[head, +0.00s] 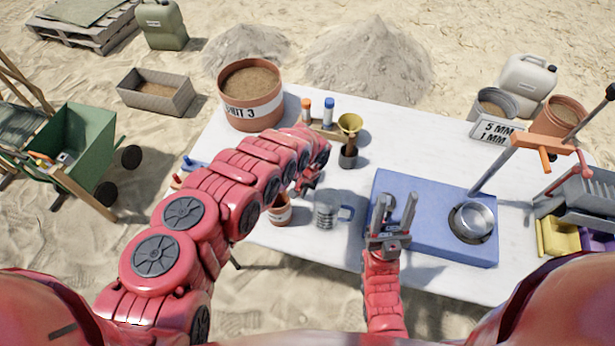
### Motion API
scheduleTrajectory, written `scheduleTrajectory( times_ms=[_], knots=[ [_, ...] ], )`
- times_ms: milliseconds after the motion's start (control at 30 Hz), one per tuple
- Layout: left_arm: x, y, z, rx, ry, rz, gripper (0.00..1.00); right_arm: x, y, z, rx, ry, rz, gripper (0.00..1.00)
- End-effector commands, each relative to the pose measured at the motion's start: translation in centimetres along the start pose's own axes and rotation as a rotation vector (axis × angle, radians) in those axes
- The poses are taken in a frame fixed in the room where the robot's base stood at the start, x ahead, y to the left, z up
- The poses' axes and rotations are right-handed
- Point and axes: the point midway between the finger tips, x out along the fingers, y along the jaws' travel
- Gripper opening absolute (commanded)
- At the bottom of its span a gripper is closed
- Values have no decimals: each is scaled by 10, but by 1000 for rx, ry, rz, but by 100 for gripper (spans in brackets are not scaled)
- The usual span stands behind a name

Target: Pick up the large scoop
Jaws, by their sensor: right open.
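No piece in the head view is clearly the large scoop. A round, shiny metal bowl-like piece (472,221) sits on the right part of the blue mat (425,190); I cannot tell whether it is the scoop's bowl. My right gripper (393,207) is open and empty over the left part of the mat, to the left of the metal piece and apart from it. My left gripper (307,184) is small and partly hidden by its own red arm, above the small terracotta pot (281,212); its jaws are unclear.
A clear mug (326,214) with a blue handle stands left of the mat. A yellow funnel (350,124) and a large sand-filled pot (251,92) stand behind. A slanted rod (495,170) with an orange bar rises at right. The white table (400,140) is clear behind the mat.

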Motion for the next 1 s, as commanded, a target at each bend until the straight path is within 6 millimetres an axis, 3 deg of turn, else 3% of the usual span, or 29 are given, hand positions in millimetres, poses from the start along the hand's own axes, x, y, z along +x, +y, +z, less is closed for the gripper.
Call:
scheduleTrajectory(
  times_ms=[467,1000],
  knots=[
    [-13,-1,-1,3,0,1,0,-4,0,1,0,0,0,50],
    [-82,-14,-1,1,3,-2,0,-22,-1,4,0,0,0,50]
  ],
)
